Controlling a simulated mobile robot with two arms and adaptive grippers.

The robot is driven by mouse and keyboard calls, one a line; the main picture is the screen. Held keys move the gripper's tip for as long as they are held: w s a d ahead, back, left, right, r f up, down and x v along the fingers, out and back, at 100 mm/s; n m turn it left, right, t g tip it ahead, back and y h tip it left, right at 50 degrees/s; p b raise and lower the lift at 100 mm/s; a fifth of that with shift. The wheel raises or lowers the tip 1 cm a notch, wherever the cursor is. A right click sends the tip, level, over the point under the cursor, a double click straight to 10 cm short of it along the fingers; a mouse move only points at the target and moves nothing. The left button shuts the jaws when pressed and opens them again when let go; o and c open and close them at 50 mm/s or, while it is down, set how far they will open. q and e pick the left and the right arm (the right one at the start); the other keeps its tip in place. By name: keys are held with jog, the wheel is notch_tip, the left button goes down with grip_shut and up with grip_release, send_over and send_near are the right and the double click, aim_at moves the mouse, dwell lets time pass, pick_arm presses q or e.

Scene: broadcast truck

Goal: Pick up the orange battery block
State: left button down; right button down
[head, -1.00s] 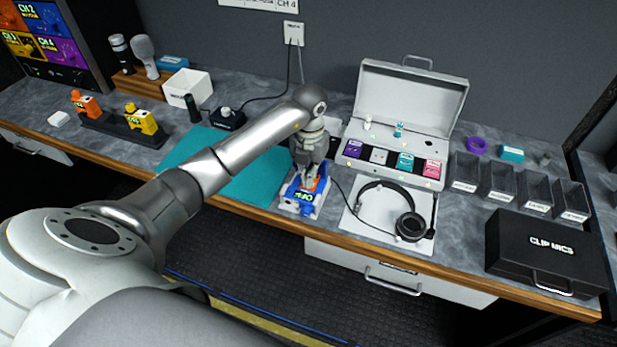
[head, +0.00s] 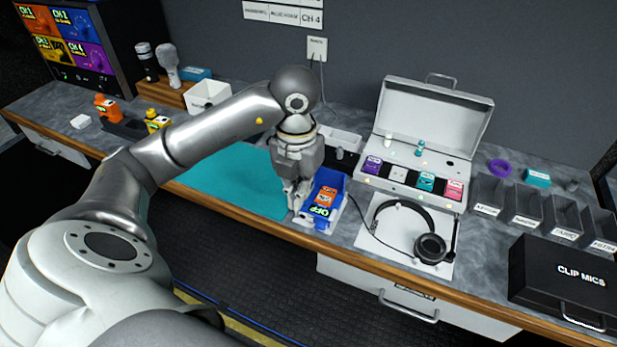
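An orange block (head: 325,196) lies in a blue holder (head: 333,180) near the counter's front edge, with a green "OFF" label at its front. Another orange block (head: 107,110) stands on a dark rack at the far left of the counter. My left gripper (head: 297,208) points down just left of the blue holder, low over the counter. No block shows in it, and its fingers look close together, but their gap is not clear. My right gripper is not in view.
Headphones (head: 431,247) lie on a white mat right of the holder. Behind them is an open white case (head: 433,115) with small coloured blocks. Dark bins (head: 526,207) and a black "CLIP MICS" case (head: 565,275) stand at right. A teal mat (head: 235,187) is clear at left.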

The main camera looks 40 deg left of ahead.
pick_arm(q)
jog(key=shift+s+d+r, duration=0.1)
jog(key=shift+s+r, duration=0.15)
jog(key=shift+s, duration=0.3)
jog(key=c, duration=2.2)
grip_release()
jog(key=o, duration=1.8)
jog(key=shift+c, duration=0.2)
